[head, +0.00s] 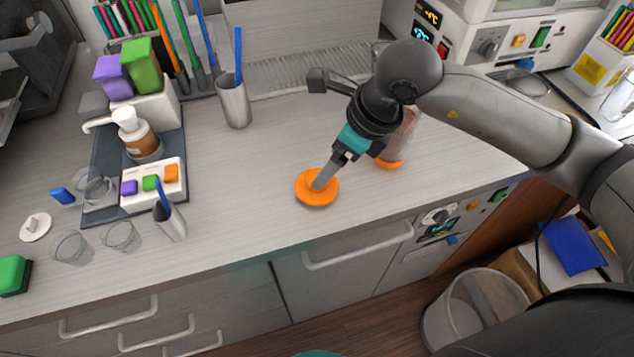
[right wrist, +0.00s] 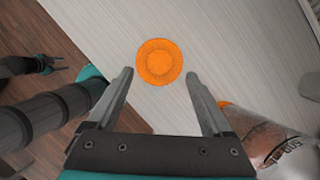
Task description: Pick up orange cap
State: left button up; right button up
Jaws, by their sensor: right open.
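The round orange cap (head: 309,194) lies flat on the light counter near its front edge. It also shows in the right wrist view (right wrist: 159,62), ahead of and between my fingertips. My right gripper (head: 319,185) is open and empty, its fingers pointing down at the cap in the head view, where they cover part of its top. In the right wrist view, the two fingers (right wrist: 160,74) are spread wider than the cap. My left gripper (right wrist: 55,65) shows small at the left of the right wrist view, away from the cap; its opening is unclear.
A clear cup with an orange base (right wrist: 275,140) stands just right of my right gripper. A metal cup (head: 234,105), a pump bottle (head: 137,135) and clear cups (head: 121,237) stand to the left.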

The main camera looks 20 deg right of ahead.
jog(key=x, duration=0.5)
jog(key=shift+w+a+f, duration=0.1)
jog(key=shift+f, duration=0.05)
pick_arm(q)
jog(key=shift+w+r, duration=0.15)
jog(key=shift+w, duration=0.15)
pick_arm(e)
grip_shut()
dwell(0.4)
pick_arm(q)
jog(key=shift+r+p, duration=0.65)
jog(key=shift+p, duration=0.05)
pick_arm(e)
notch_tip(320, 180, up, 20)
